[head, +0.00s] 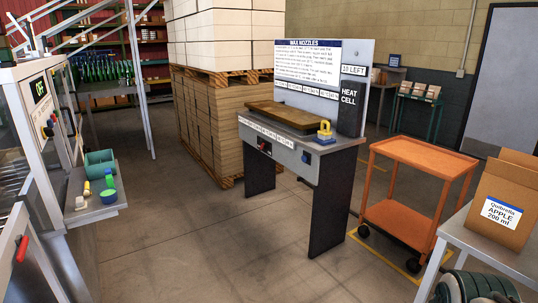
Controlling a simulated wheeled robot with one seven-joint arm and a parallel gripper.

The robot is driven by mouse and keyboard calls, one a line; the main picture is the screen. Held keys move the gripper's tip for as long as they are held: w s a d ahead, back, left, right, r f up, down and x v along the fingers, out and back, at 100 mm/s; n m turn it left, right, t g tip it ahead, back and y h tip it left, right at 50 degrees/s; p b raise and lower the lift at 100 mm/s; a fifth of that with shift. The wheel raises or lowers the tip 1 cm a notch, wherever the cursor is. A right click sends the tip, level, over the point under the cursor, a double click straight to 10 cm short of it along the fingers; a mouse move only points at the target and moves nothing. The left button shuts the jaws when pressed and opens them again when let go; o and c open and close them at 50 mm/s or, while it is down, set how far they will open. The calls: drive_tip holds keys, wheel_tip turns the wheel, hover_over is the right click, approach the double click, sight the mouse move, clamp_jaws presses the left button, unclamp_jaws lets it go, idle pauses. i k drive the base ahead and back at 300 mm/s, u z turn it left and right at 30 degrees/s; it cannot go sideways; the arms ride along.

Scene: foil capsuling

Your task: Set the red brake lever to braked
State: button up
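A red handle (21,248) shows at the lower left edge, on a pale metal frame beside the machine. It stands tilted, and I cannot tell from here whether it is the brake lever or which setting it is at. A small red part (265,147) also shows on the front of the grey bench (335,148), too small to make out. No marking that reads "braked" can be read. My gripper is not in view.
A machine (45,130) with a side shelf of small containers stands left. An orange wheeled cart (415,155) stands right of the bench. Boxes on a pallet (238,75) stand behind. A carton (500,205) sits on a table at right. The central floor (210,240) is clear.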

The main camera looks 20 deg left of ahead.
sight(22, 241)
drive_tip(key=u, duration=0.65)
drive_tip(key=i, duration=1.05)
drive_tip(key=u, duration=1.75)
drive_tip(key=i, duration=0.7)
drive_tip(key=u, duration=0.7)
